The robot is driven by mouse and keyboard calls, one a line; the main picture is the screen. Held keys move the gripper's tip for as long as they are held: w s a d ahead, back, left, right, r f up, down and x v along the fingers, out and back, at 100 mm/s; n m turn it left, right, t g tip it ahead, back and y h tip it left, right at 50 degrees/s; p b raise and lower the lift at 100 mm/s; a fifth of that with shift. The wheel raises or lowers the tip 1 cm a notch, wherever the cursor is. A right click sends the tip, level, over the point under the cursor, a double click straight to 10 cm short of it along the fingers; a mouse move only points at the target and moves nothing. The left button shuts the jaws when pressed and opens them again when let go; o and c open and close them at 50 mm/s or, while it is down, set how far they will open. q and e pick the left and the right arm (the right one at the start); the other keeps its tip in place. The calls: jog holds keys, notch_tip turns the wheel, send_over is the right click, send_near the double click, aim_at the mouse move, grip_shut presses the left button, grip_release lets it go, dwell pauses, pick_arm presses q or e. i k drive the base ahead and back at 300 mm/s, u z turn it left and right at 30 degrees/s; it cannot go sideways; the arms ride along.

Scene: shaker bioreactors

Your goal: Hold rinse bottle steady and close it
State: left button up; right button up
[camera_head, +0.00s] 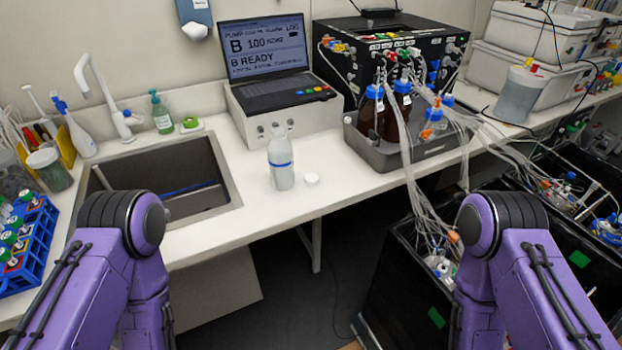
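The rinse bottle (281,162) stands upright on the white counter, in front of the laptop unit. It is a translucent white bottle with a blue band, and its top looks uncapped. A small white cap (312,179) lies on the counter just right of the bottle's base, apart from it. My two purple arms show at the lower left and lower right, both well short of the bottle. Neither gripper is in the picture.
A sink (160,180) opens left of the bottle. A laptop (265,65) on a white control box (283,112) stands behind it. A grey tray (405,150) with brown bottles and tubing is to the right. The counter's front edge is close to the cap.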

aim_at(280, 150)
jog(key=u, duration=0.05)
jog(key=k, duration=0.5)
jog(key=u, duration=1.1)
jog(key=i, duration=1.1)
jog(key=z, duration=2.05)
